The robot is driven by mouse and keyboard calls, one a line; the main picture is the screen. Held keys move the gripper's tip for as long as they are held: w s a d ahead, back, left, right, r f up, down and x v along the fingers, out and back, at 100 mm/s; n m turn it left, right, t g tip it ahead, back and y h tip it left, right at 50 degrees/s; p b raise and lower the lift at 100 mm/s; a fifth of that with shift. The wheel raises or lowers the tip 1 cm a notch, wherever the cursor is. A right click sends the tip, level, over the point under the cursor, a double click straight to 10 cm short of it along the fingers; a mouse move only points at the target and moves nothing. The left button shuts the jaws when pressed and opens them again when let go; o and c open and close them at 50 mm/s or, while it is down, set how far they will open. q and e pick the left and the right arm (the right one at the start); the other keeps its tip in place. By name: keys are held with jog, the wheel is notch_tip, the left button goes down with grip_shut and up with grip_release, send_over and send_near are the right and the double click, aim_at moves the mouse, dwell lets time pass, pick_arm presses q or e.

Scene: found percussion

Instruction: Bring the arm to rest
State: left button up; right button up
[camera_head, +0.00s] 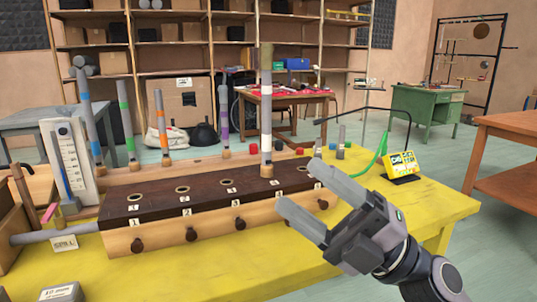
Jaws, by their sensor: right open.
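My right gripper (299,187) is open with nothing between its fingers. Its fingers point up and left, over the right end of the dark-topped wooden block (160,210) in the picture. A grey tube with a white band (266,125) stands upright on this block, left of the gripper and apart from it. The block's top has several round holes, and its front has knobs and number labels. Behind the block stand tubes with blue (86,97), green (126,115), orange (161,120) and purple (225,125) bands. My left gripper is not in view.
The yellow table (430,205) has free room on the right. A yellow device (400,165) with a green strap stands there, near a thin black arm. A white gauge board (72,160) stands at the left. A brown table (505,125) is at the right.

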jog(key=w+d+f+m+t+h, duration=0.1)
jog(key=d+f+m+t+h, duration=0.25)
jog(key=f+m+h, duration=0.35)
jog(key=w+d+f+m+t+h, duration=0.1)
jog(key=d+f+m+t+h, duration=0.25)
jog(key=f+m, duration=0.6)
jog(key=w+d+f+m+t+h, duration=0.1)
jog(key=d+f+m+t+h, duration=0.2)
jog(key=f+m+t+h, duration=0.35)
jog(key=s+d+f+m+g+h, duration=0.1)
jog(key=s+f+m+g+h, duration=0.1)
jog(key=s+f+m+g, duration=0.45)
jog(key=s+d+f+m+g+h, duration=0.1)
jog(key=s+d+f+g+h, duration=0.15)
jog(key=s+f, duration=0.8)
pick_arm(q)
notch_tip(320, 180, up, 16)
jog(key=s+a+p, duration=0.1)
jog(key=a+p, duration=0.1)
jog(key=p, duration=1.7)
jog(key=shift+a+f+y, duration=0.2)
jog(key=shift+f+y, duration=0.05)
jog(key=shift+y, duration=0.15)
pick_arm(e)
notch_tip(320, 180, up, 11)
jog(key=w+d+g, duration=0.1)
jog(key=shift+d, duration=0.25)
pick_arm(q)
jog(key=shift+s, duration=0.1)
